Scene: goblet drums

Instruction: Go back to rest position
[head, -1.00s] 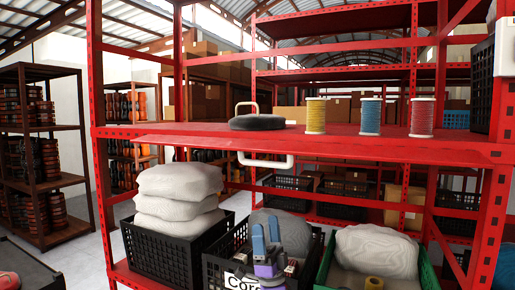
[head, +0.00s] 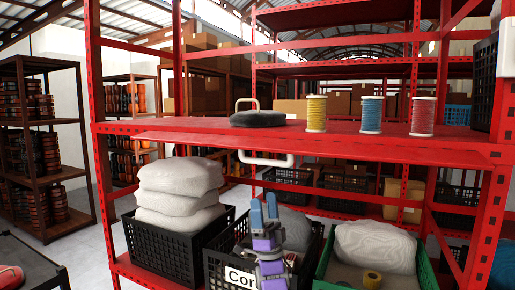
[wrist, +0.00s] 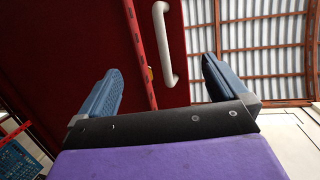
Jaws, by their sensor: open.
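My gripper (head: 264,212) shows at the bottom middle of the head view, with blue fingers pointing up and purple parts below. It is in front of the black crate with a white label (head: 240,278). In the wrist view my gripper (wrist: 160,85) has its two blue fingers wide apart with nothing between them. The wrist view looks up at the red underside of a shelf (wrist: 80,40) and a white handle (wrist: 166,45).
The red rack's shelf (head: 350,142) holds a dark round object (head: 258,119), a yellow spool (head: 316,114), a blue spool (head: 371,115) and a white-pink spool (head: 423,117). Below stand a black crate with white sacks (head: 165,250) and a green crate (head: 428,270).

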